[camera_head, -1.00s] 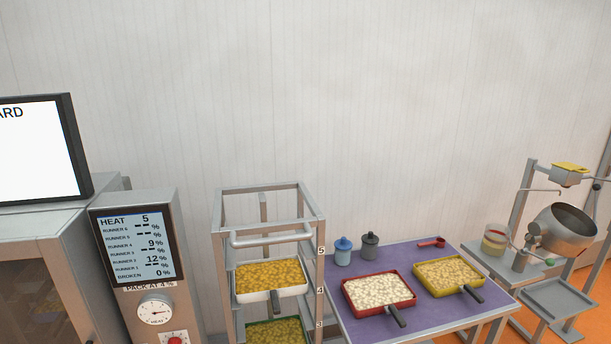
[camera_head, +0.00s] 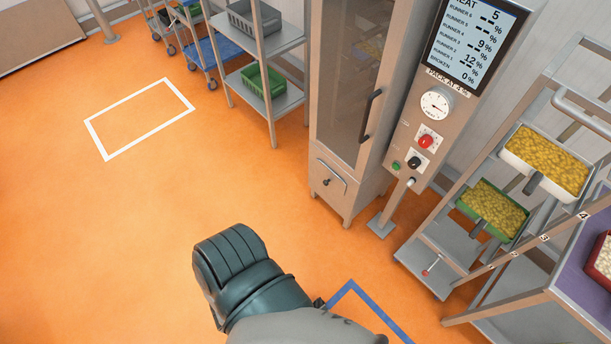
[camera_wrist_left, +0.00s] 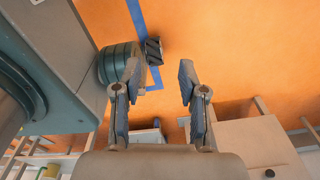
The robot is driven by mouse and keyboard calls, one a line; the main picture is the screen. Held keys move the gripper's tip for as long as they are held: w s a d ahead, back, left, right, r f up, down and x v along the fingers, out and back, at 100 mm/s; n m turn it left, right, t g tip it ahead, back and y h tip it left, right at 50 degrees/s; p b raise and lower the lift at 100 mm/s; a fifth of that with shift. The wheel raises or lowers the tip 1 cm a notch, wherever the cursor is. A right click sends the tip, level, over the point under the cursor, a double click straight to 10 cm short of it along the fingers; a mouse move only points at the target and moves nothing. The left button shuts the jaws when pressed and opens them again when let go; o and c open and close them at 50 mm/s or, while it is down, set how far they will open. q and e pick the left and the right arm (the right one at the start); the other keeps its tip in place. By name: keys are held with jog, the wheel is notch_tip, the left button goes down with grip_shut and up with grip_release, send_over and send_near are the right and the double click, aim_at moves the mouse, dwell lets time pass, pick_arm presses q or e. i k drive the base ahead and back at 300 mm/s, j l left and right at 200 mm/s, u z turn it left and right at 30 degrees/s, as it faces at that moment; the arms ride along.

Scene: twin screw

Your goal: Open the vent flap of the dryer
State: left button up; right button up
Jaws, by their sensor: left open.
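The dryer (camera_head: 333,110) is a tall steel cabinet with a glass door and a dark vertical handle. Low on its front is a panel with a bent wire bar and a small dark knob, which looks like the vent flap (camera_head: 331,182); it appears flush with the front. My left gripper (camera_wrist_left: 160,80) shows in the left wrist view, fingers apart with nothing between them, above the orange floor. It is not seen in the head view, and I cannot tell its distance from the flap. My right gripper is in neither view.
A control post (camera_head: 437,105) with dial and buttons stands right of the dryer. A rack with trays (camera_head: 548,165) is at the right. Shelves with a green bin (camera_head: 262,84) stand left of the dryer. The orange floor in front (camera_head: 150,200) is clear.

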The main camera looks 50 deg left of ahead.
aim_at(330, 177)
jog(key=u, duration=1.45)
